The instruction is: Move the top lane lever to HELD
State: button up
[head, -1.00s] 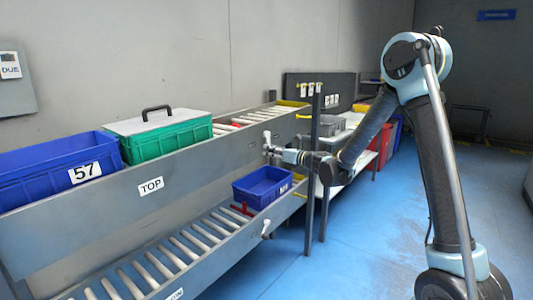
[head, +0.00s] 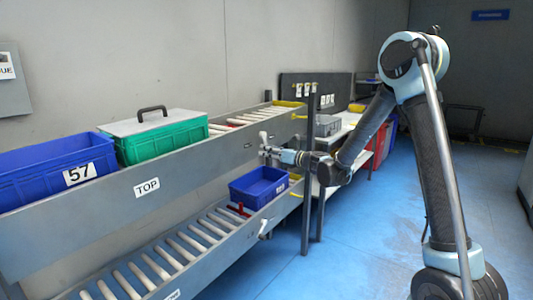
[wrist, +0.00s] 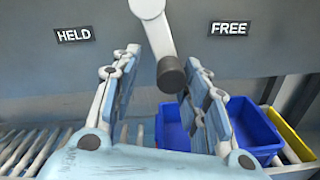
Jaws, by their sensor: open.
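The top lane lever (wrist: 160,38) is a pale grey arm with a dark round knob (wrist: 171,75) at its lower end. It hangs from its pivot and leans slightly toward the FREE label (wrist: 229,28), away from the HELD label (wrist: 74,35). My gripper (wrist: 163,60) is open, with one finger on each side of the knob; the right finger looks nearer, but contact is unclear. In the head view my gripper (head: 267,153) is at the side of the lane marked TOP (head: 147,188), where the lever (head: 263,138) shows small.
A blue tote marked 57 (head: 80,175) and a lidded green tote (head: 163,143) sit on the top lane. A blue bin (head: 259,186) sits on the lower roller lane; it also shows in the wrist view (wrist: 250,128). Blue floor (head: 345,265) is clear in front.

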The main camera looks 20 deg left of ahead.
jog(key=v, duration=1.1)
jog(key=shift+d, duration=0.2)
jog(key=shift+w, duration=0.1)
jog(key=shift+c, duration=0.5)
jog(key=c, duration=0.4)
jog(key=shift+w+n, duration=0.3)
grip_shut()
jog(key=w+d+n+g, duration=0.35)
jog(key=w+n, duration=0.75)
jog(key=n, duration=1.2)
jog(key=s+a, duration=0.3)
jog(key=a, duration=0.8)
jog(key=shift+s+a+g+y, duration=0.15)
jog(key=shift+s+g+y, duration=0.15)
jog(key=shift+s+g, duration=0.1)
